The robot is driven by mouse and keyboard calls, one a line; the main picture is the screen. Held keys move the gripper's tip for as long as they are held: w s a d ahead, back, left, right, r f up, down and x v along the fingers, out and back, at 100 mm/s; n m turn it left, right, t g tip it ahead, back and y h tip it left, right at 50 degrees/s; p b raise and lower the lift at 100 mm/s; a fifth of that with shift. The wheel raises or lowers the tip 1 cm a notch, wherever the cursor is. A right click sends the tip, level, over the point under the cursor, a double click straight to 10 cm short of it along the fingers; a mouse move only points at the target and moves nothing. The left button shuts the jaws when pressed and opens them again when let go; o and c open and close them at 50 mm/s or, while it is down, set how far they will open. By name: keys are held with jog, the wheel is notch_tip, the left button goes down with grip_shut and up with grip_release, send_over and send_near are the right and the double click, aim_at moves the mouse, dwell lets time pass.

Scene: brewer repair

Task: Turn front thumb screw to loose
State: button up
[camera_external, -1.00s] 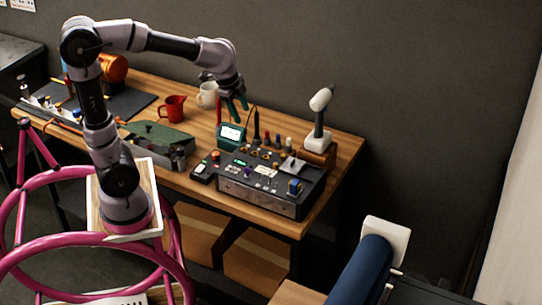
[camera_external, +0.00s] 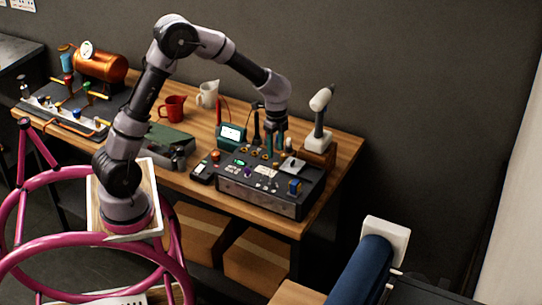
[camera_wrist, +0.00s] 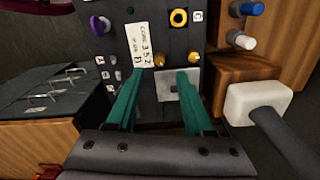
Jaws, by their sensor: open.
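The dark control box (camera_external: 262,193) stands on the wooden bench, with knobs, switches and a label on top. Two small brass screw heads, one (camera_wrist: 158,68) and another (camera_wrist: 193,60), show on it in the wrist view, beside a pale square plate (camera_wrist: 165,92). I cannot tell for certain which is the front thumb screw. My gripper (camera_external: 276,151) points down over the box, near the pale plate (camera_external: 292,166). In the wrist view my gripper (camera_wrist: 157,77) is open; its teal fingers stand apart, and the first brass head appears between their tips. No contact is visible.
A white-handled tool (camera_external: 320,115) stands on a wooden block (camera_external: 318,152) right of the box. A teal meter (camera_external: 231,134) stands behind it to the left. A red mug (camera_external: 172,107), white pitcher (camera_external: 208,94) and copper boiler (camera_external: 101,66) are farther left.

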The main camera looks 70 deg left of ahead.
aim_at(275, 163)
notch_tip(275, 163, down, 6)
jog(key=shift+f, duration=0.1)
grip_shut()
